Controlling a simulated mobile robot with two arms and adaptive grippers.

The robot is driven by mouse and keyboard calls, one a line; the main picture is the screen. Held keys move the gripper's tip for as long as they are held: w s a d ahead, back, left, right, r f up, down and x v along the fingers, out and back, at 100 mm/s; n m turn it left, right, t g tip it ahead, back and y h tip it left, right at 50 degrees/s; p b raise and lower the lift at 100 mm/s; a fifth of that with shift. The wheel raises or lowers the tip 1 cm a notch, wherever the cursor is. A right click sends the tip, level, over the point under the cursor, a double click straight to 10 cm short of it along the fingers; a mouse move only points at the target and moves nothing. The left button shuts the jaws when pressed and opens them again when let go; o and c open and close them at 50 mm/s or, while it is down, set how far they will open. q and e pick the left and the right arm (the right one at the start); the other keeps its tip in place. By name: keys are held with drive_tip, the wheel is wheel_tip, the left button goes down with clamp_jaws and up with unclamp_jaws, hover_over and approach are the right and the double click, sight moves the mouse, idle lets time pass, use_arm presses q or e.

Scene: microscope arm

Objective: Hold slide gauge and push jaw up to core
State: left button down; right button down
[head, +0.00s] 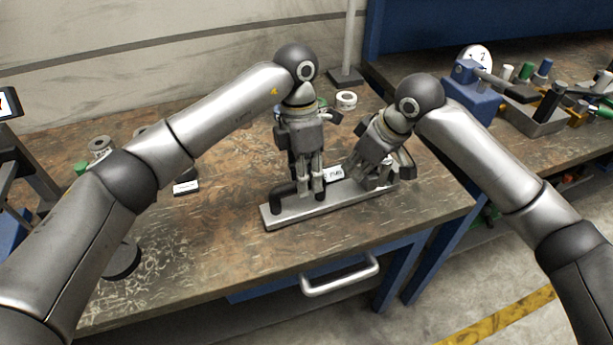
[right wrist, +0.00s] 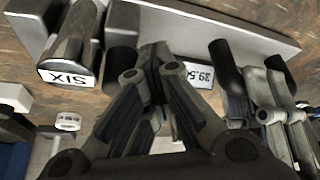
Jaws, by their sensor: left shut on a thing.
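The slide gauge (head: 345,207) is a long pale metal bar on the bench, with a dark bent handle (head: 283,200) at its left end. My left gripper (head: 312,192) is shut on the gauge at this dark handle; the exact contact is partly hidden. My right gripper (head: 355,172) is low over the bar's right half; in the right wrist view its fingertips (right wrist: 152,62) are together. There, a dark post (right wrist: 120,60), which looks like the jaw, stands between these fingertips and a metal cylinder (right wrist: 75,45), apparently the core. I cannot tell whether post and cylinder touch.
A white ring (head: 346,99) stands behind my grippers. Blue and metal tooling (head: 475,90) fills the back right. Bare bench (head: 215,230) lies left of the bar.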

use_arm(q)
drive_tip(key=shift+a+r, duration=0.1)
use_arm(e)
drive_tip(key=shift+s+a, duration=0.35)
drive_tip(key=shift+a, duration=0.45)
wheel_tip(320, 180, up, 7)
idle(0.4)
drive_tip(key=shift+s+a, duration=0.1)
use_arm(q)
drive_tip(key=c, duration=1.2)
unclamp_jaws()
drive_tip(key=shift+s, duration=0.1)
